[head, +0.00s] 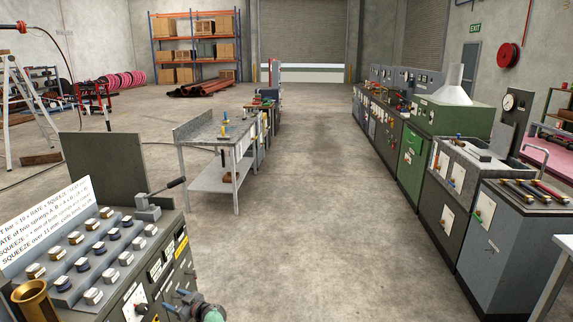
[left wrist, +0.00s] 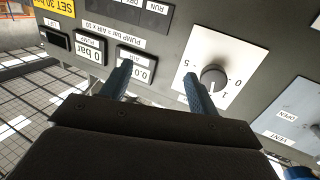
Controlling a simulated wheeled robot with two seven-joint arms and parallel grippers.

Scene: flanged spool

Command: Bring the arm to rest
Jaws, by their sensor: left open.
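My left gripper (head: 176,300) is at the bottom of the head view, close to the front of the grey-green console (head: 150,262). In the left wrist view the two blue fingers of the gripper (left wrist: 158,84) stand apart with nothing between them. Beyond them is the console's panel with a round knob (left wrist: 213,78) on a white plate and small displays (left wrist: 137,67). I cannot tell whether the fingertips touch the panel. My right gripper is not in view.
The console top carries rows of small capped pieces (head: 98,246), a brass flared piece (head: 32,297) and a lever (head: 165,192). A metal workbench (head: 215,139) stands beyond. Machines (head: 448,205) line the right side. The floor between (head: 310,220) is clear.

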